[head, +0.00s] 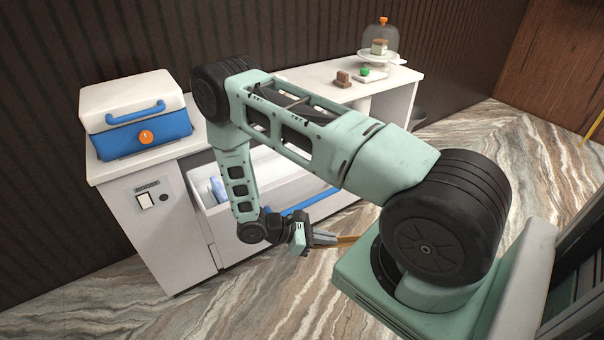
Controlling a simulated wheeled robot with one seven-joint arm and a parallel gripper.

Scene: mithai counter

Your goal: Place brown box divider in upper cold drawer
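My gripper (323,239) is low in front of the counter, outside the drawer, with its fingers pointing right. A thin brown strip, seemingly the brown box divider (347,240), sticks out from its fingertips, and the fingers look shut on it. The strip's far end is hidden behind my arm. The upper cold drawer (201,190) is pulled open from the white counter. It has white walls and a blue handle (300,206). A pale blue item (218,188) is inside at the left. My arm hides much of the drawer's inside.
On the white counter top (305,75) stand a blue and white box (140,120) with an orange knob, brown blocks (343,79), a small tray with a green item (365,71) and a domed stand (380,50). Marbled floor (245,300) in front is clear.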

